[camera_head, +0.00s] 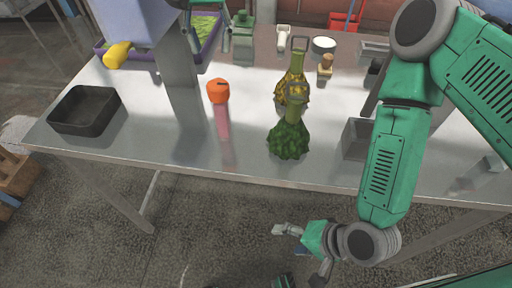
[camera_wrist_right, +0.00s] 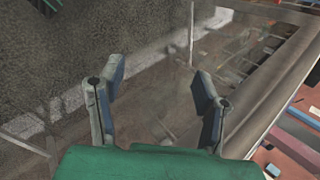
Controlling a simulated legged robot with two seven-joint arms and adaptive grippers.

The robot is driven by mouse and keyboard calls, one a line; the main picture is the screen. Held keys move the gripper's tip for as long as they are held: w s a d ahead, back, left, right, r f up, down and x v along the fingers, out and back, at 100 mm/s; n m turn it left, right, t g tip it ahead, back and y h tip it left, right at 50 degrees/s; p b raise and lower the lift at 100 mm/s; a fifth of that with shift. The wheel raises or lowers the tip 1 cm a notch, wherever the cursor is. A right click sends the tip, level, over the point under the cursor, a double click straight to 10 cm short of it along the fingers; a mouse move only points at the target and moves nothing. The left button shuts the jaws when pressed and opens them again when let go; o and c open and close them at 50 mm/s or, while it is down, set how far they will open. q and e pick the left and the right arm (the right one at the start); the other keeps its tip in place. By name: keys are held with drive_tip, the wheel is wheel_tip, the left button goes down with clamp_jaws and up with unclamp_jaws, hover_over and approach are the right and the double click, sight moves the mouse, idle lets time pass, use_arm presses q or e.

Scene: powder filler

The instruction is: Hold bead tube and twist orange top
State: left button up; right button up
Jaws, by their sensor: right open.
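The bead tube (camera_head: 222,121) is pink and stands on the metal table. Its orange top (camera_head: 218,91) is in place. My right gripper (camera_head: 298,254) is in front of the table's near edge, low in the head view and well apart from the tube. In the right wrist view its two fingers (camera_wrist_right: 161,90) are spread wide with nothing between them. A green part with dark curved prongs (camera_head: 206,24) shows at the top of the head view; I cannot tell whether it is my left gripper. The tube is not seen in the wrist view.
Left of the tube are a grey post (camera_head: 178,80), a black tray (camera_head: 85,109) and a yellow item (camera_head: 117,54). Right of it are a green-based bottle (camera_head: 288,138) and a yellow-based bottle (camera_head: 292,88). The table in front of the tube is clear.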

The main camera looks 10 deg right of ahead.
use_arm(q)
drive_tip(key=shift+s+d+r, duration=0.2)
drive_tip(key=shift+s+d, duration=0.05)
use_arm(e)
drive_tip(key=w+a+r+m+t+y, duration=0.3)
drive_tip(key=a+r+m, duration=0.2)
drive_tip(key=m, duration=0.1)
use_arm(q)
drive_tip(key=shift+w+f, duration=0.1)
drive_tip(key=shift+w, duration=0.05)
drive_tip(key=shift+a, duration=0.25)
use_arm(e)
drive_tip(key=m+t, duration=0.9)
drive_tip(key=m, duration=0.6)
approach(227, 120)
drive_tip(key=shift+s+a+h, duration=0.1)
drive_tip(key=shift+s+h, duration=0.3)
drive_tip(key=shift+s, duration=0.65)
drive_tip(key=shift+w+r+m, duration=0.2)
drive_tip(key=shift+w+m, duration=0.05)
drive_tip(key=shift+m, duration=0.35)
drive_tip(key=shift+w+r, duration=0.1)
drive_tip(key=shift+w, duration=0.15)
use_arm(q)
drive_tip(key=shift+d, duration=0.1)
use_arm(e)
drive_tip(key=x, duration=1.3)
drive_tip(key=shift+w, duration=0.1)
